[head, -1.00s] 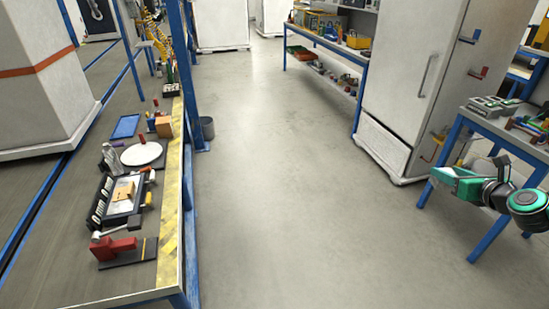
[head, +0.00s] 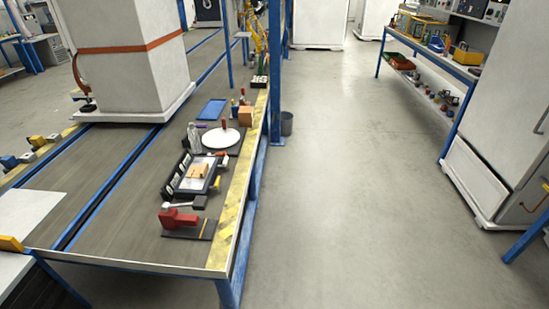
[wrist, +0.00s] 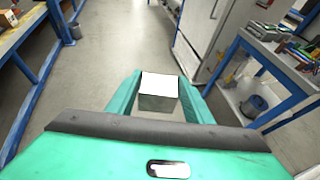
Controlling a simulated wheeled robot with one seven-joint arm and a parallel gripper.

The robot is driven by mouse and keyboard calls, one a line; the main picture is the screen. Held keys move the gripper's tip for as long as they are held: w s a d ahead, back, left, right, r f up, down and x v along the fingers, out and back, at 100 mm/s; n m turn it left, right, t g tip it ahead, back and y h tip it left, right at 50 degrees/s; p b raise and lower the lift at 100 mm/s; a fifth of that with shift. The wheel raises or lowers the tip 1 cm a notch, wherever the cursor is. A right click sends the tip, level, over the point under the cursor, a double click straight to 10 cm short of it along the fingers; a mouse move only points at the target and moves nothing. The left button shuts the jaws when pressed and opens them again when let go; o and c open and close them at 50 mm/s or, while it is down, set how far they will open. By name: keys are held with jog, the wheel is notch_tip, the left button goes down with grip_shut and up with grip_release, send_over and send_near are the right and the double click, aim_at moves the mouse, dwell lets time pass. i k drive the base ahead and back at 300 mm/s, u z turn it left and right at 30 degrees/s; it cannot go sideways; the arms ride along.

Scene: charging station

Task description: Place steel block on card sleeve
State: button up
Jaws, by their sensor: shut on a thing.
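My gripper (wrist: 158,92) shows in the wrist view, its teal fingers shut on a steel block (wrist: 158,103). The block has a bright white top and a grey, shiny front face. It is held over open floor, away from any table. My gripper is out of the head view. In the head view, a small tan cardboard piece (head: 199,171), which may be the card sleeve, lies on a pale sheet in a black tray (head: 172,187) on the long left bench. I cannot tell for sure that it is the sleeve.
The bench (head: 120,225) has a yellow-striped edge and a blue leg. A red tool (head: 178,218), a white round plate (head: 221,138) and a blue tray (head: 211,110) are near the black tray. The aisle floor (head: 345,190) is clear. A white cabinet (head: 505,120) stands at right.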

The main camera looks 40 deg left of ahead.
aim_at(194, 170)
jog(key=u, duration=0.05)
jog(key=i, duration=3.45)
jog(key=u, duration=2.25)
jog(key=i, duration=0.1)
jog(key=u, duration=1.35)
